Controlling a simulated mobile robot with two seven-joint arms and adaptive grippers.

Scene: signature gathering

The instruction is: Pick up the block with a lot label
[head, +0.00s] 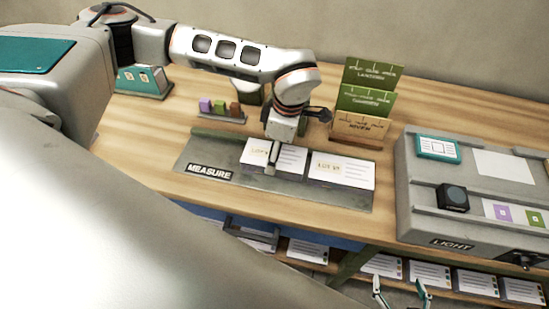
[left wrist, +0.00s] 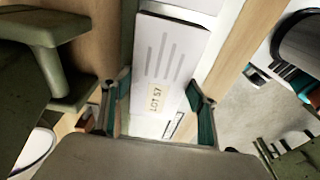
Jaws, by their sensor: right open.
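Two flat white blocks with yellowish lot labels lie on the grey measure tray (head: 225,160) in the head view: a left block (head: 290,160), partly hidden by my left gripper, and a right block (head: 342,171). My left gripper (head: 271,168) points down at the left block. In the left wrist view a white block (left wrist: 168,50) reading "LOT 57" shows between the teal-padded fingers of my left gripper (left wrist: 158,108), which stand apart with a finger on either side. My right gripper (head: 401,292) is open and empty at the bottom of the head view.
A grey light station (head: 420,205) stands at the right. Green and wooden signs (head: 360,132) and a small rack of coloured pieces (head: 221,112) stand behind the tray. Several white cards (head: 430,273) lie on a shelf below the table front.

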